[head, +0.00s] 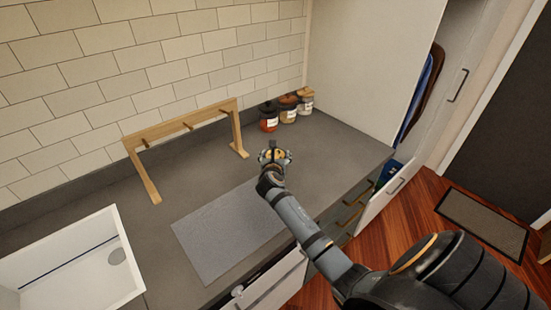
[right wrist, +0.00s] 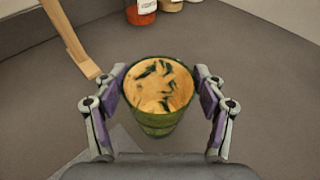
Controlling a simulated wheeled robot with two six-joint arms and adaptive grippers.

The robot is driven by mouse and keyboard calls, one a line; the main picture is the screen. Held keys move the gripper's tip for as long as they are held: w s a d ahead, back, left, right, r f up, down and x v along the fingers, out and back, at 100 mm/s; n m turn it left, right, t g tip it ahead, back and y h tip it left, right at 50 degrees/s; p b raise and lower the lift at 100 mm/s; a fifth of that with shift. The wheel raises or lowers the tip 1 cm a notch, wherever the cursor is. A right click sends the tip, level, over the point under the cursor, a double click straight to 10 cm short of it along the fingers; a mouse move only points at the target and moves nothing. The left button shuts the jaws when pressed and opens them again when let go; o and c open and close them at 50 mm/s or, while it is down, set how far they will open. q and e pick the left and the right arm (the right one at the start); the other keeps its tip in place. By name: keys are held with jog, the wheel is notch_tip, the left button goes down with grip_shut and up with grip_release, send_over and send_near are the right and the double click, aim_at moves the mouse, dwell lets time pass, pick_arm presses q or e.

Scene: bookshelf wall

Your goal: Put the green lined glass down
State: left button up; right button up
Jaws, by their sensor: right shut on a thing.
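The green glass (right wrist: 157,122) is between the two fingers of my right gripper (right wrist: 160,90) in the right wrist view. Its top shows tan-orange with dark green streaks, and its side is green. My right gripper is shut on it. In the head view my right gripper (head: 275,157) is over the grey counter, beyond the mat's far right corner, and hides most of the glass. I cannot tell whether the glass base touches the counter. My left gripper is not in view.
A grey mat (head: 225,232) lies on the counter (head: 335,160). A wooden rack (head: 184,122) stands along the tiled wall. Several lidded jars (head: 268,118) stand in the back corner. A white sink (head: 75,265) is at left. Bare counter lies right of the gripper.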

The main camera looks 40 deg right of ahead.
jog(key=shift+f, duration=0.1)
jog(key=o, duration=1.9)
jog(key=shift+c, duration=0.2)
